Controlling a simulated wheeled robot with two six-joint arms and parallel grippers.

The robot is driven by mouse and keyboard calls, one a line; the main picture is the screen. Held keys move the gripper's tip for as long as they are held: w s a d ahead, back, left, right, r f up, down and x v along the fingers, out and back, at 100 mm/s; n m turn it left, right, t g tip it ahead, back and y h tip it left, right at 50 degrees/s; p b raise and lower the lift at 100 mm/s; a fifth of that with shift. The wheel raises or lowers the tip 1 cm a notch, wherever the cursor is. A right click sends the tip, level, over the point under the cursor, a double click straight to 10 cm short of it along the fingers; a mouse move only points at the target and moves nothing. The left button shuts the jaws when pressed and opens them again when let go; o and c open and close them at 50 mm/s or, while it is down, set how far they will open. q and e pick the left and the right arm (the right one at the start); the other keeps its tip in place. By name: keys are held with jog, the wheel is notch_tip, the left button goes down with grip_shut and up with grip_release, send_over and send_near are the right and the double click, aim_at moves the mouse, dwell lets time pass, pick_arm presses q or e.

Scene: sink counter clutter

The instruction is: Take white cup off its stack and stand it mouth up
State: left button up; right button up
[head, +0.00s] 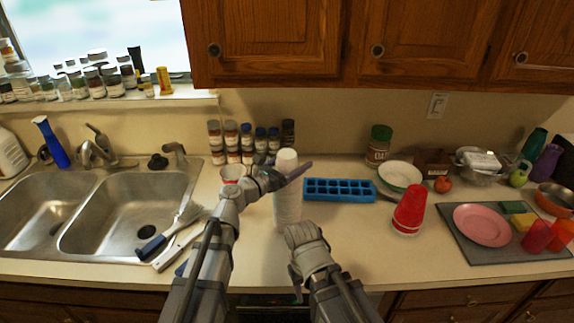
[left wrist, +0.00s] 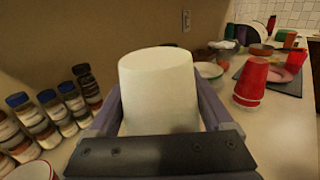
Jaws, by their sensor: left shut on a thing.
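The white cup (head: 287,156) is upside down at the top of a white cup stack (head: 288,208) on the counter. My left gripper (head: 287,175) is shut on it, with a finger on each side. In the left wrist view the white cup (left wrist: 160,90) fills the space between the fingers, its closed base up. The gripper hides the cup's lower part, so I cannot tell whether it touches the stack. My right gripper (head: 305,240) is low in front of the stack, apart from it; its fingers do not show clearly.
A blue ice tray (head: 340,190) and a red cup stack (head: 409,210) stand right of the white stack. Spice jars (head: 247,140) stand behind. A brush (head: 175,228) lies by the sink (head: 125,215) at left. Bare counter (head: 362,235) lies before the tray.

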pick_arm(q)
notch_tip(320, 180, up, 18)
jog(key=p, duration=1.8)
jog(key=shift+r, duration=0.25)
